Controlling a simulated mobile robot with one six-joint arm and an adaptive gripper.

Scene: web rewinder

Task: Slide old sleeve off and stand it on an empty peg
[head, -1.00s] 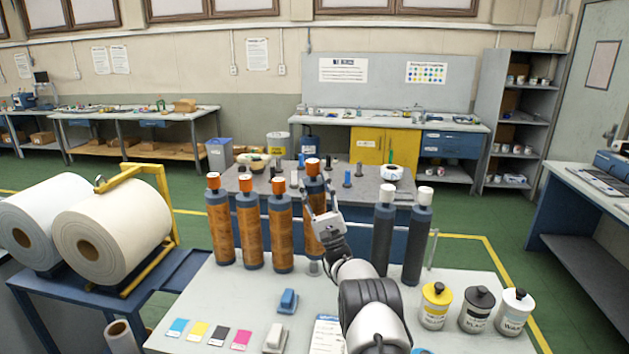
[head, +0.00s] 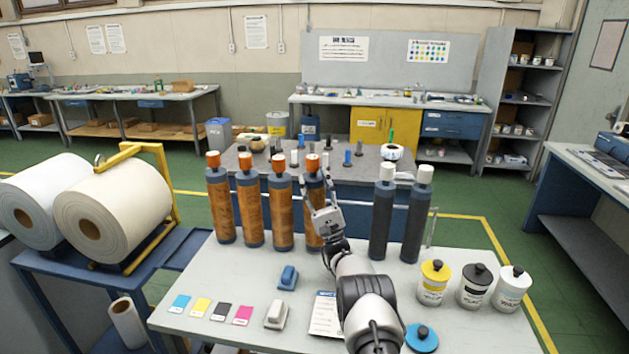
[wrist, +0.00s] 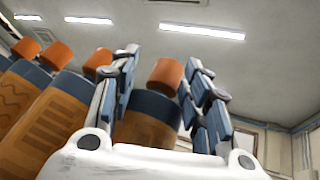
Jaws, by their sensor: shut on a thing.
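My gripper (head: 317,190) is shut on an orange-brown sleeve (head: 312,225) with dark blue end bands and an orange cap. This held sleeve stands upright at the right end of a row of similar orange-brown sleeves (head: 250,208), its base level with theirs. The peg beneath it is hidden. In the wrist view, my gripper (wrist: 160,95) has one finger on each side of the held sleeve's dark blue band (wrist: 153,106), below the cap. Two dark grey sleeves (head: 382,220) with white caps stand to its right.
The near table (head: 240,260) carries colour cards, a blue block (head: 288,277), a white block (head: 276,315) and several ink cans (head: 434,283) at the right. Large white rolls (head: 110,210) in a yellow frame stand at the left. A grey table with pegs is behind the sleeves.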

